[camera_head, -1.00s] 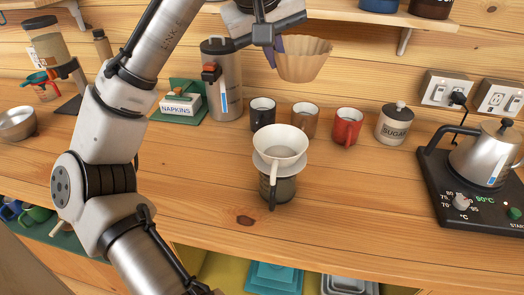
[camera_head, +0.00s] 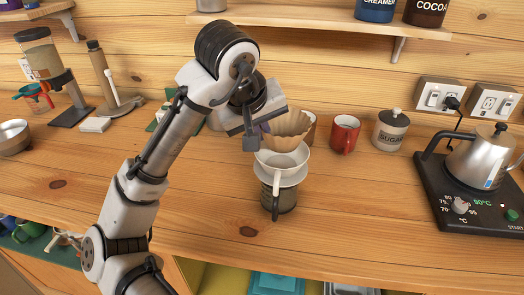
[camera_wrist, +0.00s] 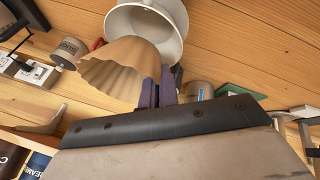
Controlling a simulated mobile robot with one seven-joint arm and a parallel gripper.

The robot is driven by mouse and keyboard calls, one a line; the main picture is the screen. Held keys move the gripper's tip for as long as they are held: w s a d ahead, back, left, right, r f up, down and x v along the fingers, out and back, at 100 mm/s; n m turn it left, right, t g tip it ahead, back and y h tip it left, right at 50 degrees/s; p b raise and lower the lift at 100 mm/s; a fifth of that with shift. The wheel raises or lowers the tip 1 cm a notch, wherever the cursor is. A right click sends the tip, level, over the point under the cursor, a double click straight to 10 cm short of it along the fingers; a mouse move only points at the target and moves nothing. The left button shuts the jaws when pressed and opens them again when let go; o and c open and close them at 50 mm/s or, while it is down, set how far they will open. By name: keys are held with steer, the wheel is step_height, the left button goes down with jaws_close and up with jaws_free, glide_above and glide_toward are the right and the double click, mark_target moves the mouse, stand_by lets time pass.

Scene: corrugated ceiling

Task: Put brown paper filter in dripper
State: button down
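The brown paper filter (camera_head: 286,130) is a fluted cone with its wide end up. My gripper (camera_head: 262,134) is shut on its left edge in the head view. In the wrist view the purple fingers (camera_wrist: 158,92) pinch the rim of the filter (camera_wrist: 122,68). The white dripper (camera_head: 282,164) stands upright on a dark glass carafe (camera_head: 284,198). The filter's narrow end overlaps the dripper's far rim in the head view, and the dripper (camera_wrist: 180,18) opening in the wrist view. I cannot tell whether they touch.
A red mug (camera_head: 344,134) and sugar jar (camera_head: 391,131) stand behind on the right. A kettle (camera_head: 482,160) sits on its black heating base (camera_head: 470,210) at far right. My arm hides part of the counter's back left. The counter (camera_head: 350,220) in front of the carafe is clear.

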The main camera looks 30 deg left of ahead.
mark_target(261, 154)
step_height(261, 154, down, 6)
steer(key=shift+r, duration=0.25)
steer(key=shift+f, duration=0.3)
steer(key=shift+f, duration=0.1)
steer(key=shift+s+f, duration=0.1)
steer(key=shift+f, duration=0.15)
steer(key=c, duration=1.7)
jaws_free()
steer(key=shift+s+d, duration=0.1)
steer(key=shift+r, duration=0.4)
steer(key=b+v, duration=0.1)
steer(key=v, duration=1)
steer(key=shift+r, duration=0.45)
